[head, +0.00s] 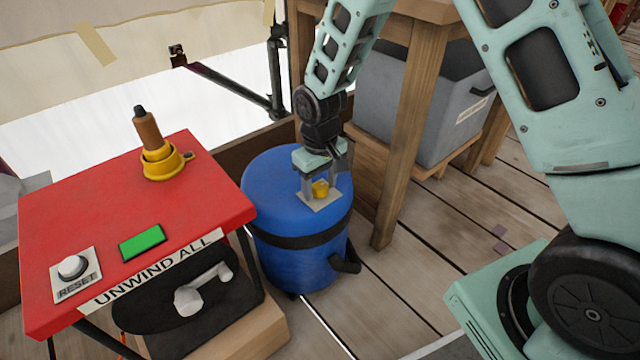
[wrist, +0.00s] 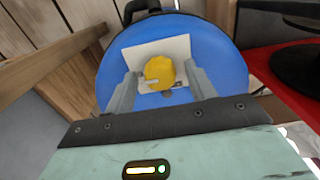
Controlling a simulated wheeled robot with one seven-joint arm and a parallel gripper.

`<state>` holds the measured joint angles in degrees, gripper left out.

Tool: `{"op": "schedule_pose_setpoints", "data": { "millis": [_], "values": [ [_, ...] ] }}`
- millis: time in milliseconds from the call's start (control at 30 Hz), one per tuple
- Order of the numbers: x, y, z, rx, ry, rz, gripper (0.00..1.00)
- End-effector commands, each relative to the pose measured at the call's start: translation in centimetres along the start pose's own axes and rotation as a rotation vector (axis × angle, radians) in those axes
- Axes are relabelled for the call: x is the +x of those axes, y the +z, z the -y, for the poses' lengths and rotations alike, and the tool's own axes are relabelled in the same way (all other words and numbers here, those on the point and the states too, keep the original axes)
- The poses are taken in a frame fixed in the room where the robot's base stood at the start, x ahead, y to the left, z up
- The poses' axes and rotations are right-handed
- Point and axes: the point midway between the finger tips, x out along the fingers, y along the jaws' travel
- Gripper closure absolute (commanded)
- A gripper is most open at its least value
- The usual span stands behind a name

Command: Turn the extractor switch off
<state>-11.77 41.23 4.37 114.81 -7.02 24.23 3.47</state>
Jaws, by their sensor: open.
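The extractor switch looks to be the yellow knob (head: 320,188) on a pale square plate (head: 327,203) on top of the blue drum (head: 277,187). In the wrist view the yellow knob (wrist: 159,72) sits on the pale plate (wrist: 134,54) on the blue lid (wrist: 222,70). My gripper (head: 322,195) points down over the drum with its fingers open. In the wrist view my gripper (wrist: 162,88) has one finger on each side of the knob, apparently with gaps. Whether the fingers touch the plate I cannot tell.
A red table (head: 95,210) at left holds a RESET button (head: 73,267), a green panel (head: 142,243) and a yellow holder (head: 160,165) with a brown-handled tool. A wooden bench leg (head: 408,140) and a grey bin (head: 425,100) stand behind right of the drum. Plank floor lies at right.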

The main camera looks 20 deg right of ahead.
Motion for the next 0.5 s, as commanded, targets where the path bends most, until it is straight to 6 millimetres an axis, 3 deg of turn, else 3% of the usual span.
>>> {"op": "schedule_pose_setpoints", "data": {
  "millis": [167, 300, 333, 500],
  "values": [
    [-0.05, -0.02, 0.01, 0.000, 0.000, 0.000, 0.48],
    [-0.06, -0.02, 0.01, 0.000, 0.000, -0.001, 0.87],
    [-0.06, -0.02, 0.01, 0.000, 0.000, -0.001, 0.90],
    [-0.10, -0.01, 0.01, -0.004, 0.000, 0.000, 0.90]
  ]
}}
